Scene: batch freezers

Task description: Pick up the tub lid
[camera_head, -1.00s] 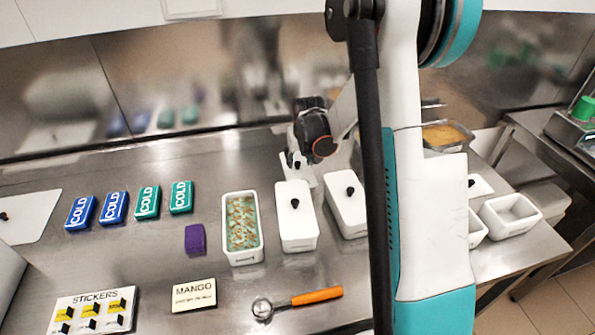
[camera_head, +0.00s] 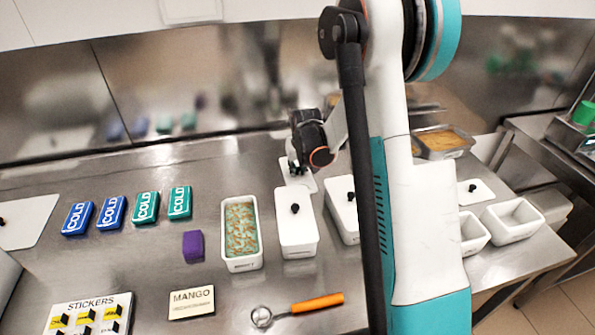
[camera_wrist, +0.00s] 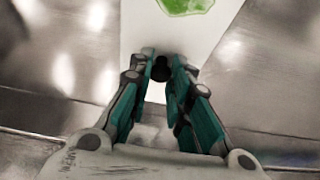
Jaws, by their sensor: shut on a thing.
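The tub lid (camera_head: 306,182) is a white plate with a black knob, behind the covered white tubs in the head view. My gripper (camera_head: 296,167) is over it from behind. In the wrist view the lid (camera_wrist: 146,32) extends away beneath my gripper (camera_wrist: 161,62), whose fingers are shut on its black knob (camera_wrist: 160,70). A bright green patch (camera_wrist: 186,5) shows at the lid's far part. I cannot tell whether the lid touches the counter. An open white tub (camera_head: 227,262) with green and orange contents stands in front, to the left.
Two lidded tubs (camera_head: 297,235) (camera_head: 343,212) stand in front of my gripper. Blue and green COLD blocks (camera_head: 111,212), a purple block (camera_head: 193,246) and a scoop (camera_head: 316,303) lie on the counter. Another lid (camera_head: 24,222) lies far left. The back wall is close behind.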

